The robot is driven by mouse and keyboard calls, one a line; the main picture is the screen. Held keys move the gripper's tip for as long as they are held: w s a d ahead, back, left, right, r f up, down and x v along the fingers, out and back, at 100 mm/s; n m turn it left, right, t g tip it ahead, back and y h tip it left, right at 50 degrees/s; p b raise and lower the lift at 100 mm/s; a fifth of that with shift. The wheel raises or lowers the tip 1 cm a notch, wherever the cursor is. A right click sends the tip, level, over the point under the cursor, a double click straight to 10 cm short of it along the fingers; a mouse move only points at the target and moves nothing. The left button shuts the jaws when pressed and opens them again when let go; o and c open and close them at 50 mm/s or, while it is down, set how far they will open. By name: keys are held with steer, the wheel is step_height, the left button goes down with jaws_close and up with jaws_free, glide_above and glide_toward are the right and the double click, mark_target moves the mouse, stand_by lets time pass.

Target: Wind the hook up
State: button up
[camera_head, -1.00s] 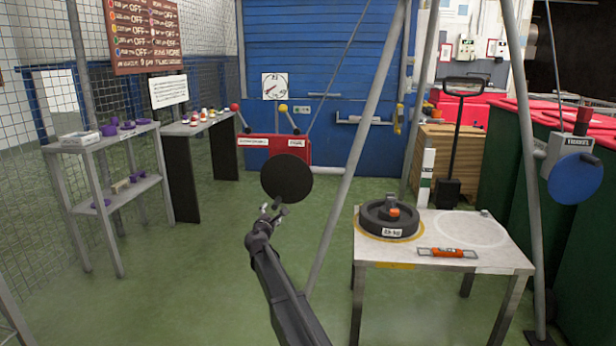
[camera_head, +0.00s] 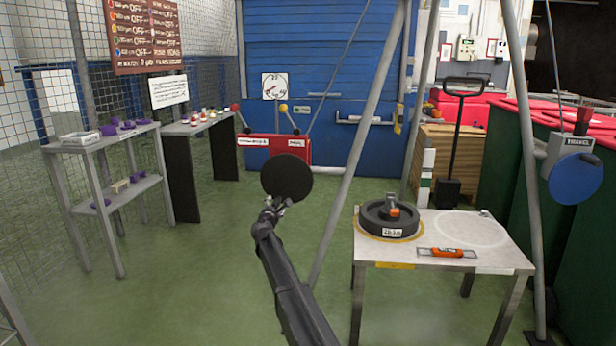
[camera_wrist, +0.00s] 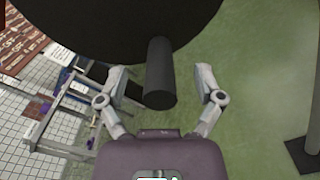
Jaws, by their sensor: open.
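A black round wheel (camera_head: 287,177) stands in front of the red control box in the head view. Its black cylindrical handle (camera_wrist: 161,75) sticks out between my fingers in the wrist view. My gripper (camera_head: 275,204) is open, with one finger on each side of the handle; it also shows in the wrist view (camera_wrist: 161,88). I see a gap on both sides. A dark round weight (camera_head: 372,224) lies on the table, with a small grey and orange piece (camera_head: 393,206) at its top. I cannot tell whether this piece is the hook.
The table (camera_head: 478,232) also bears an orange level (camera_head: 447,253). A slanted grey pole (camera_head: 352,160) stands between wheel and table. A red box (camera_head: 275,148) with two levers is behind the wheel. Shelves stand left; green floor is open.

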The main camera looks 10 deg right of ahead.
jaws_close()
steer(key=shift+a, duration=0.1)
steer(key=shift+w+a+r+m+p, duration=0.3)
steer(key=shift+a+m, duration=0.3)
steer(key=shift+m, duration=0.25)
steer(key=shift+w+a+r+m+p, duration=0.2)
steer(key=shift+a+r+m+p, duration=0.3)
steer(key=shift+m, duration=0.35)
steer(key=shift+a, duration=0.1)
steer(key=shift+w+a+r+m+p, duration=0.15)
steer(key=shift+a+r+m+p, duration=0.3)
steer(key=shift+m, duration=0.5)
steer(key=shift+w+a+r+m+p, duration=0.15)
steer(key=shift+a+r+m+p, duration=0.25)
steer(key=shift+m, duration=0.55)
steer(key=shift+r, duration=0.2)
steer(key=shift+w+a+r+m+p, duration=0.1)
steer(key=shift+a+r+m+p, duration=0.15)
steer(key=shift+r+m+p, duration=0.55)
steer(key=shift+w+a+r+m+p, duration=0.15)
steer(key=shift+r+m+p, duration=0.3)
steer(key=shift+m, duration=0.55)
